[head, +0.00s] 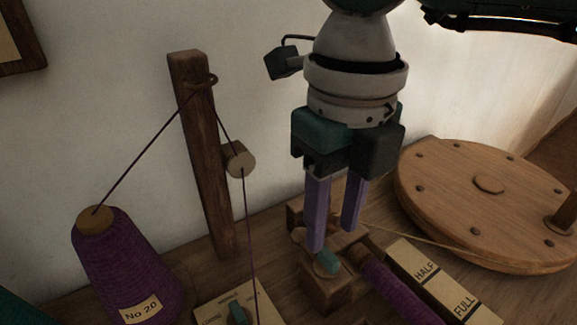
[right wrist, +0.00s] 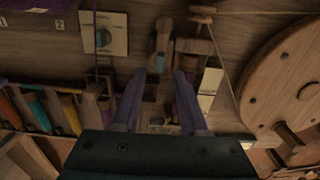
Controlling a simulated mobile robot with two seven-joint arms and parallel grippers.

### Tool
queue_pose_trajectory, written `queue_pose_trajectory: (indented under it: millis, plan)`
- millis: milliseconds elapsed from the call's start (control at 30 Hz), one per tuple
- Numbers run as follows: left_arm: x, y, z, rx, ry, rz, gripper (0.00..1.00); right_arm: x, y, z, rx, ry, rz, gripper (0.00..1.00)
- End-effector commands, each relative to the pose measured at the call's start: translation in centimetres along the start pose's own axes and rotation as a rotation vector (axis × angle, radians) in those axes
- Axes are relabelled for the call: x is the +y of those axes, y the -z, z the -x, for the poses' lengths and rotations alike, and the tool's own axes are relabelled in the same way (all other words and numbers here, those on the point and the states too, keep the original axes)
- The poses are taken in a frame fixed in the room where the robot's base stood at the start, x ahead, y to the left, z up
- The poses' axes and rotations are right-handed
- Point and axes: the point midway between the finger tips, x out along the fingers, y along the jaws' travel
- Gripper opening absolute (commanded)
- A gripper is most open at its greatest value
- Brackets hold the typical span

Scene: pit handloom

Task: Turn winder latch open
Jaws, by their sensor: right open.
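The winder latch appears to be the small teal-tipped piece (head: 328,262) on a wooden block at the near end of the winder. It also shows in the right wrist view (right wrist: 160,61). My right gripper (head: 333,238) points down just above and behind it, with its two purple fingers apart and nothing between them. In the right wrist view, the teal tip lies between and just beyond the fingertips (right wrist: 159,74). Contact cannot be told. A purple-wound bobbin (head: 395,292) lies beside the block. My left gripper is not in view.
A large wooden wheel (head: 480,200) stands right of the gripper, with a cord running to the winder. A HALF/FULL gauge (head: 440,282) lies beside the bobbin. Left are a dial plate (head: 215,312), a wooden post (head: 205,160) with thread, and a purple cone (head: 130,260).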

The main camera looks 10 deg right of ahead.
Motion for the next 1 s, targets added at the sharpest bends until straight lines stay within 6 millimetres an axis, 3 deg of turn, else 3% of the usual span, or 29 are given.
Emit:
queue_pose_trajectory:
  millis: [100, 300, 733, 867, 967, 1000]
  plan:
    - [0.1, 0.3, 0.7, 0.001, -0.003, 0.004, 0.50, 0.0, -0.1, 2.7, -0.003, 0.001, -0.001, 0.44]
    - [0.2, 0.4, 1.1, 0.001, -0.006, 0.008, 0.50, 0.0, 0.0, 5.1, -0.002, 0.001, 0.000, 0.44]
    - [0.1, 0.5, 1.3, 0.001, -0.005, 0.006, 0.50, 0.7, 0.0, 5.6, -0.003, -0.025, 0.008, 0.44]
    - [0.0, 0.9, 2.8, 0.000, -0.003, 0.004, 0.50, 5.4, 0.3, 6.7, -0.025, -0.210, 0.055, 0.44]
    - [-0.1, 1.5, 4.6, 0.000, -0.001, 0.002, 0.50, 12.0, 0.8, 9.5, -0.067, -0.490, 0.097, 0.44]
    - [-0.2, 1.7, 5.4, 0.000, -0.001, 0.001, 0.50, 14.8, 1.1, 11.4, -0.089, -0.623, 0.103, 0.44]
